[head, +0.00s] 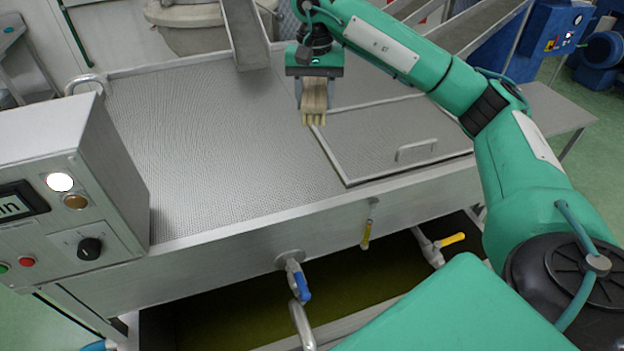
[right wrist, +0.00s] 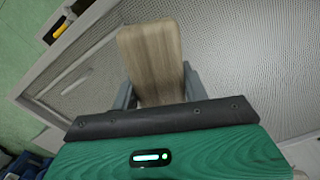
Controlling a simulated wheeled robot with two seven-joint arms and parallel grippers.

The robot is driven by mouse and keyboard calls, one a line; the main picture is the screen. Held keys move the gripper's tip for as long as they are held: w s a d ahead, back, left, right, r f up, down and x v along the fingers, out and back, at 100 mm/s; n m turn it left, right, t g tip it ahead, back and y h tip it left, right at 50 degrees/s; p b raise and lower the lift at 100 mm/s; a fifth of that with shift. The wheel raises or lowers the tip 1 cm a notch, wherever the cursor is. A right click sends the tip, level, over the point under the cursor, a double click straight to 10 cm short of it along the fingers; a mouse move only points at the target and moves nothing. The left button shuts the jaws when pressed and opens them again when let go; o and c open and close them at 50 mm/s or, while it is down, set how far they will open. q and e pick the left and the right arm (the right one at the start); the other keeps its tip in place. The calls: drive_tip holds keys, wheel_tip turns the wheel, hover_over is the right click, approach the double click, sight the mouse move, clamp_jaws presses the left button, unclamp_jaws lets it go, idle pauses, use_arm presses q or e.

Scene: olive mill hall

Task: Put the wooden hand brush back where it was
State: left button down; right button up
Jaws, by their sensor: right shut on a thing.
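The wooden hand brush (head: 314,98) has a pale wood body and yellowish bristle tufts that point down in the head view. My right gripper (head: 315,90) is shut on it, with a finger on each side. The brush is over the perforated steel top (head: 200,140), close to the left edge of the hatch lid (head: 385,135). I cannot tell whether the bristles touch the top. In the right wrist view the flat wooden back of the brush (right wrist: 150,60) sticks out between the grey fingers. My left gripper is not in view.
A control box (head: 70,180) stands at the left front. A steel chute (head: 245,35) reaches down to the back edge of the top. The lid has a raised handle (head: 416,150). A blue-handled valve (head: 298,280) is on the front. The left part of the top is clear.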

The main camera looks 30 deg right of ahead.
drive_tip(key=shift+d, duration=0.15)
drive_tip(key=shift+f, duration=0.3)
drive_tip(key=p, duration=0.4)
hover_over(315, 175)
wheel_tip(315, 175, down, 15)
drive_tip(key=shift+w+d+r, duration=0.1)
drive_tip(key=shift+w, duration=0.05)
wheel_tip(315, 175, down, 4)
drive_tip(key=shift+r+p, duration=0.1)
drive_tip(key=shift+p, duration=0.5)
drive_tip(key=shift+f, duration=0.3)
drive_tip(key=o, duration=0.9)
drive_tip(key=shift+r, duration=0.15)
